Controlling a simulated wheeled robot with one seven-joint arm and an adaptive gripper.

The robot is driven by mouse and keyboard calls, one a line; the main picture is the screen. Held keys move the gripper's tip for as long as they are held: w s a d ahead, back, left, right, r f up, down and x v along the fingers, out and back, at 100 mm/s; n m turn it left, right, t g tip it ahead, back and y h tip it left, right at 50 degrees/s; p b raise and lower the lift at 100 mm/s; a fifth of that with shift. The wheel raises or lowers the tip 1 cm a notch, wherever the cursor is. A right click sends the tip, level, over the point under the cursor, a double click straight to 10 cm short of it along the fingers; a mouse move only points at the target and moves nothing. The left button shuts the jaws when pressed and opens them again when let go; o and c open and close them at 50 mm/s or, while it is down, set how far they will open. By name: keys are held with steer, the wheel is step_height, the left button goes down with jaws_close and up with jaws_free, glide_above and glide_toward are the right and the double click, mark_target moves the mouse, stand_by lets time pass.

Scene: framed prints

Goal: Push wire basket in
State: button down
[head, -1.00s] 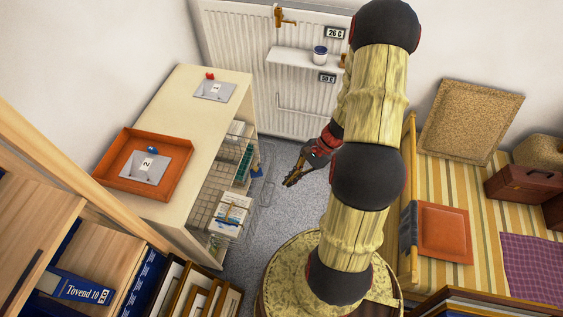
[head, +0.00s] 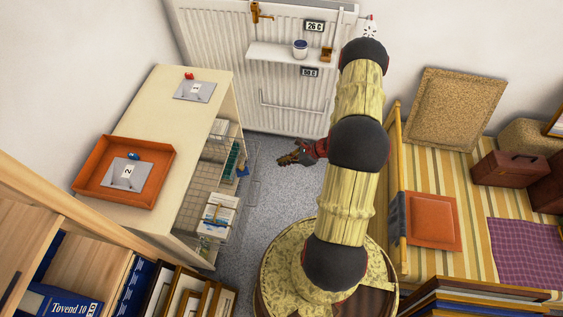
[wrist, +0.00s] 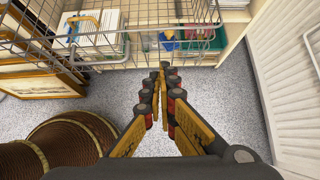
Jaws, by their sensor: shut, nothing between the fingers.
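The wire basket (head: 200,182) is in the open side of a cream cabinet (head: 150,90), and its thin wire front stands out past the cabinet's edge over the floor. White papers or books (head: 220,215) and a green item (head: 233,160) show within or behind the mesh. My gripper (head: 284,160) is shut and empty, to the right of the basket, pointing left toward it. In the wrist view the basket's wire rim (wrist: 100,62) crosses the top, and the fingertips (wrist: 163,72) are close to the rim; I cannot tell whether they touch.
A white radiator (head: 285,95) with a small shelf stands behind my gripper. A striped bed (head: 460,180) is on the right. Framed prints (head: 190,290) stand at the lower left. A woven brown round object (wrist: 70,140) is at the wrist view's lower left. Grey floor (head: 285,190) lies clear between.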

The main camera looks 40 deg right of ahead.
steer(key=b, duration=0.1)
glide_toward(256, 168)
step_height(256, 168, down, 3)
steer(key=shift+w+a+r+b, duration=0.25)
steer(key=shift+w+a+b, duration=0.2)
steer(key=shift+w+a, duration=0.7)
steer(key=shift+w, duration=0.1)
steer(key=w+a+b, duration=0.5)
steer(key=w+a, duration=0.8)
steer(key=w, duration=0.4)
steer(key=shift+w, duration=0.1)
